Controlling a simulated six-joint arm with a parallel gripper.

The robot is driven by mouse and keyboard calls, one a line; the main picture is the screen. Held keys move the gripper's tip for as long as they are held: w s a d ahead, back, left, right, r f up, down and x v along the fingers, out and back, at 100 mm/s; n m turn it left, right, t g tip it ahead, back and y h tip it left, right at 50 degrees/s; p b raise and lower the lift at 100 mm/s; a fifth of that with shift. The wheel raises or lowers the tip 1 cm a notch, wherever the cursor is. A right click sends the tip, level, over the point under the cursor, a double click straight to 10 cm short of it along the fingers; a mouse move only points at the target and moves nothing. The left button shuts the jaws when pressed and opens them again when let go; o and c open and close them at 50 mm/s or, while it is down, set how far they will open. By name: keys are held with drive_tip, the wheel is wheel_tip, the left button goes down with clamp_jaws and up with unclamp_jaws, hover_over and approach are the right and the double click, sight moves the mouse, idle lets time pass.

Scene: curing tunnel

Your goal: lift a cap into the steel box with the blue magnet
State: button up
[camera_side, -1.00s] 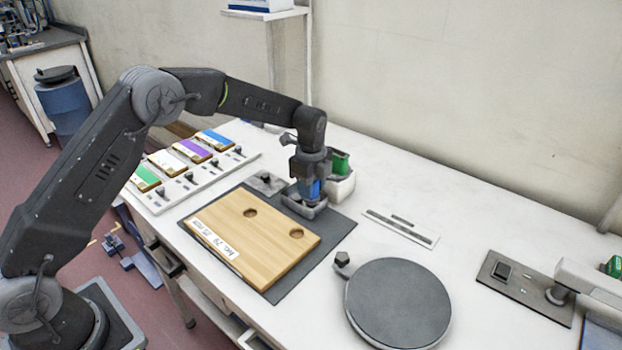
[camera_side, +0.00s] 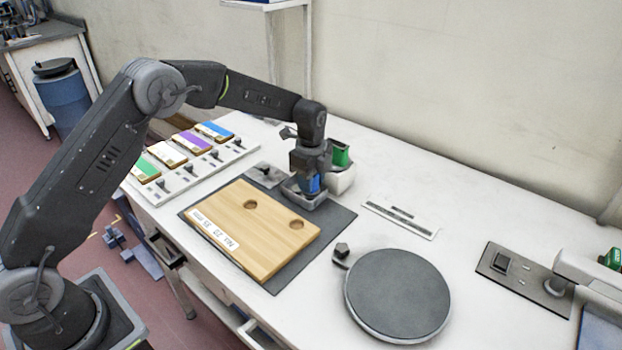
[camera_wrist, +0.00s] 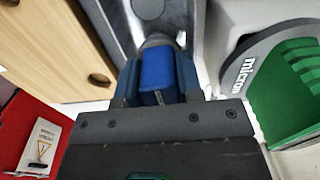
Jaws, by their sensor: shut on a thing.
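My gripper (camera_side: 312,185) points down, shut on the blue magnet (camera_wrist: 157,70), which sits between the two fingers in the wrist view. It also shows as a small blue patch in the side view (camera_side: 314,184). The magnet's lower end is low at the steel box (camera_side: 297,194), a shallow grey tray behind the wooden board; its wall also shows in the wrist view (camera_wrist: 117,22). A grey rounded piece (camera_wrist: 158,40) is just beyond the magnet's end. I cannot tell whether it is a cap or whether it touches. Pale round shapes (camera_wrist: 150,8) show inside the box.
A wooden board (camera_side: 255,240) with two holes lies on a dark mat (camera_side: 335,232) in front. A green piece in a pale holder (camera_side: 343,180) stands close right of my gripper. A round grey turntable (camera_side: 398,295) is at the front right. Coloured blocks stand in a rack (camera_side: 190,183) on the left.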

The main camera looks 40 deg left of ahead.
drive_tip(key=shift+f, duration=0.45)
idle(0.9)
drive_tip(key=shift+r, duration=3.65)
